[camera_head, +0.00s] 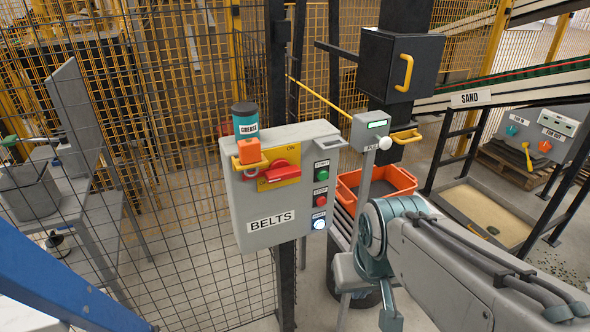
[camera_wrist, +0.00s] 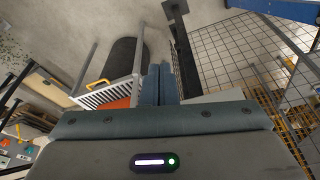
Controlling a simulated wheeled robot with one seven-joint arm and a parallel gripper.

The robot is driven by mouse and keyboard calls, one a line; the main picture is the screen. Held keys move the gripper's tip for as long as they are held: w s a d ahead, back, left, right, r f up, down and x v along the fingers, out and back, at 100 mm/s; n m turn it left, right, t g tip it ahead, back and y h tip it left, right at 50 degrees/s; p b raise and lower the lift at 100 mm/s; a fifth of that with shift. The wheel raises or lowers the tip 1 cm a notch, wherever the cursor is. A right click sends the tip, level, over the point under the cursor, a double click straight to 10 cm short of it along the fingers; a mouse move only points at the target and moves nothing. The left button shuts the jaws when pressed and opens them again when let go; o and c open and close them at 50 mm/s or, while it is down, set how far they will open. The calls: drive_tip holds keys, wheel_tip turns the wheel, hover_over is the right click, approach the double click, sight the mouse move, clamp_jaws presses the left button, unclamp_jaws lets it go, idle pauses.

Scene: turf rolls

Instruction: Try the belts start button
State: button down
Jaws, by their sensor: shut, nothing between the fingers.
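The grey BELTS control box (camera_head: 250,210) is mounted on the mesh fence in the middle of the head view. Its green button (camera_head: 322,173), under a small label that seems to read START, is at the upper right of its face. A red button (camera_head: 320,200) and a lit white button (camera_head: 319,224) sit below it. In the wrist view my gripper (camera_wrist: 159,70) is shut and empty, apart from the buttons.
A GREASE can (camera_head: 245,120) stands on top of the box. A grey post box (camera_head: 370,131) with a green display stands right of it. An orange crate (camera_head: 376,184) is behind. The mesh fence (camera_head: 175,200) fills the left; a SAND conveyor (camera_head: 480,94) runs at right.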

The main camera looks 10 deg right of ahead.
idle(0.3)
drive_tip(key=w+d+r+m+t+y+b, duration=0.2)
drive_tip(key=w+r+m+t, duration=0.2)
drive_tip(key=w+m, duration=0.3)
drive_tip(key=w+d+r+m+t+y+b, duration=0.1)
drive_tip(key=w+d+r+m+t+b, duration=0.1)
drive_tip(key=w+m, duration=0.5)
wheel_tip(320, 180, up, 3)
drive_tip(key=shift+w+r+t+y+b, duration=0.1)
drive_tip(key=shift+w+t+y+b, duration=0.3)
drive_tip(key=shift+w+t+b, duration=0.6)
drive_tip(key=shift+s, duration=0.1)
